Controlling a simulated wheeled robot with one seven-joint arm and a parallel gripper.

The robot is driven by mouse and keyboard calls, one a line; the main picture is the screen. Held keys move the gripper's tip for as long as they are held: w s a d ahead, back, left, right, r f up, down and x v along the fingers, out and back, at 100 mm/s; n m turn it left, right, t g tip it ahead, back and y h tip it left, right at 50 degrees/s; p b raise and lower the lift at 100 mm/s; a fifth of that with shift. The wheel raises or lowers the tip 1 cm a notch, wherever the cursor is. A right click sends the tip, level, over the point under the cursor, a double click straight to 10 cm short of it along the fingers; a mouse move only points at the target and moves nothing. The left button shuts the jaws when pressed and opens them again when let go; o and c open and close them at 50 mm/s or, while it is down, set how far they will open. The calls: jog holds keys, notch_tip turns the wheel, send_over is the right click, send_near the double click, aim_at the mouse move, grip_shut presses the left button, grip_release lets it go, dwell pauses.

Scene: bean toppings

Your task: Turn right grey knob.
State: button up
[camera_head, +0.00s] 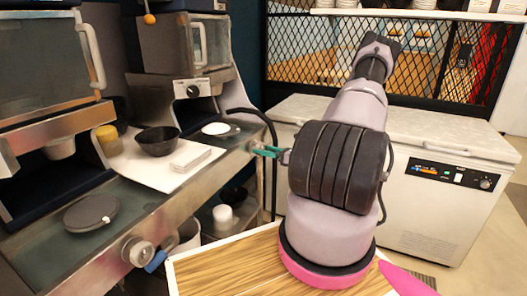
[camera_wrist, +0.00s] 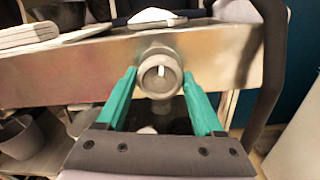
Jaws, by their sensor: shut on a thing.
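The right grey knob (camera_wrist: 160,76) sits on the metal front panel of the counter, and its white mark points up. My gripper (camera_head: 266,151) has reached the panel from the right in the head view, with its green fingers around the knob. In the wrist view, one finger of my gripper (camera_wrist: 159,78) is on each side of the knob, and it is shut on it. In the head view the knob is mostly hidden by the fingers. Another grey knob (camera_head: 137,252) is further left on the same panel, with a blue piece beside it.
A black bowl (camera_head: 157,140) and a stack of pale squares (camera_head: 191,155) stand on the counter. A black hose (camera_head: 272,135) hangs close to my gripper. A wooden-topped table (camera_head: 215,268) is in front, and a white chest freezer (camera_head: 430,205) is at right.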

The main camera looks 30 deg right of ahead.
jog(key=shift+m, duration=8.7)
jog(key=o, duration=1.3)
jog(key=shift+o, duration=0.2)
jog(key=shift+s+d, duration=0.1)
jog(key=v, duration=1)
jog(key=shift+s+d, duration=0.2)
